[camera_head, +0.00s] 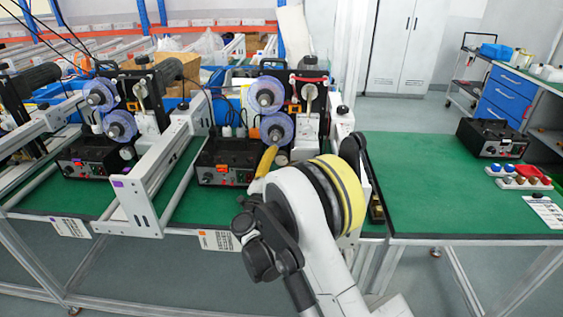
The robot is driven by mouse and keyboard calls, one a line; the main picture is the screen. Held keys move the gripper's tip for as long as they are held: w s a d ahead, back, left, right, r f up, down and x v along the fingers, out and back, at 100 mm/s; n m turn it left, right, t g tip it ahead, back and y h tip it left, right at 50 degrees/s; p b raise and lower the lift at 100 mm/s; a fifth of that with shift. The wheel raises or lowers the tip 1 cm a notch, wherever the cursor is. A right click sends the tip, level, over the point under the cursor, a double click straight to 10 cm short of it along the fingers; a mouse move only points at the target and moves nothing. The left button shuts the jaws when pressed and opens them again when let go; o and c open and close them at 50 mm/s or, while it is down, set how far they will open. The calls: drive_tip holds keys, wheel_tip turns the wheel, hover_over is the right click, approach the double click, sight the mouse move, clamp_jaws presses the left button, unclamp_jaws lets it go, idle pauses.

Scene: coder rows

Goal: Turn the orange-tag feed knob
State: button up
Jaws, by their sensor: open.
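A black control box (229,160) with an orange tag (222,180) on its front stands on the green bench, under a coder with two purple-blue reels. The box's front controls are too small to make out the feed knob. My arm's wrist, with a yellow and black ring, is in front of the coder's right side and hides part of it.
A similar box (92,158) with a purple tag stands under the left coder. White frame rails (150,185) stand between the two. The right green table (430,180) is mostly clear, with another black box (492,138) and a red tray (525,184) at its right.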

drive_tip(key=c, duration=1.2)
drive_tip(key=shift+m, duration=0.3)
drive_tip(key=m+g+p, duration=0.1)
drive_tip(key=m+g, duration=0.1)
drive_tip(key=m, duration=0.4)
drive_tip(key=shift+r, duration=0.1)
drive_tip(key=m+g+p, duration=0.1)
drive_tip(key=m, duration=0.1)
drive_tip(key=m+g+p, duration=0.1)
drive_tip(key=m, duration=0.2)
drive_tip(key=shift+g+y, duration=0.3)
drive_tip(key=shift+y, duration=0.1)
drive_tip(key=shift+m, duration=0.4)
drive_tip(key=o, duration=1.2)
